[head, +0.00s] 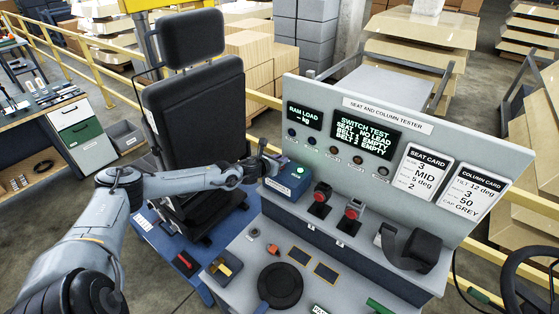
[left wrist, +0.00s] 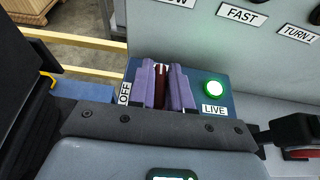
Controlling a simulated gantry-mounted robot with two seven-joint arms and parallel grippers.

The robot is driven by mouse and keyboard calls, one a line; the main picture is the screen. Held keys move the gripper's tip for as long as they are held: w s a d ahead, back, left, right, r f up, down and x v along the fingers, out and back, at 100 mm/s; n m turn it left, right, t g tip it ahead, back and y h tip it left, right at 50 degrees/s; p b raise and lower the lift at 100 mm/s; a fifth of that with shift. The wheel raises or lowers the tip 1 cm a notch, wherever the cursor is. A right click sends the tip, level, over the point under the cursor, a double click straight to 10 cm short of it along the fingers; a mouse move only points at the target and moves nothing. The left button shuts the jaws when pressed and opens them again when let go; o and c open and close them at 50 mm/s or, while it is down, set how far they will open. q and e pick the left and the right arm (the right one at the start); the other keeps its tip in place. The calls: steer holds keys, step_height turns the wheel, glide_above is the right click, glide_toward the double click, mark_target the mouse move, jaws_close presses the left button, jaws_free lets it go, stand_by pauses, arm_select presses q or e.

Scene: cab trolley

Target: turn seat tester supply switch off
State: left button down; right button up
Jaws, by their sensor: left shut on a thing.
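The seat tester supply switch is a blue box (head: 284,191) at the left end of the tester's panel, with a lit green lamp (head: 300,170). The left wrist view shows its dark red lever (left wrist: 161,84), an OFF label (left wrist: 125,93) on the left and a LIVE label (left wrist: 214,110) below the lamp (left wrist: 213,88) on the right. My left gripper (head: 268,160) is at the box, its purple fingers (left wrist: 164,86) shut on the red lever from both sides. The fingers partly hide the lever, so its exact throw is hard to tell. My right gripper is not in view.
The tester panel (head: 397,119) rises behind the switch. Two red-topped controls (head: 321,193) and a black belt buckle unit (head: 410,248) stand to its right. A black seat (head: 196,120) on a blue base is close on the left, beside my left arm.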

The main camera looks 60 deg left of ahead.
arm_select(q)
steer(key=shift+n+y, duration=0.3)
steer(key=shift+n+g+y, duration=0.5)
steer(key=shift+n+y, duration=0.2)
steer(key=shift+y, duration=0.1)
steer(key=shift+w+d+f+n+g+y+b, duration=0.1)
steer(key=shift+n+g+y+b, duration=0.45)
steer(key=shift+n+y, duration=0.3)
steer(key=n+g+y+b, duration=0.3)
steer(key=n+g, duration=0.2)
steer(key=shift+n+y+b, duration=0.25)
steer(key=shift+y+b, duration=0.1)
steer(key=shift+n+g+y+b, duration=0.35)
steer(key=shift+n+g, duration=0.45)
steer(key=shift+g, duration=0.35)
steer(key=n+g, duration=0.3)
steer(key=g, duration=0.1)
steer(key=shift+n+b, duration=0.3)
steer(key=shift+b, duration=0.1)
steer(key=shift+n+g+b, duration=1)
steer(key=shift+n+g, duration=0.6)
steer(key=shift+g, duration=0.3)
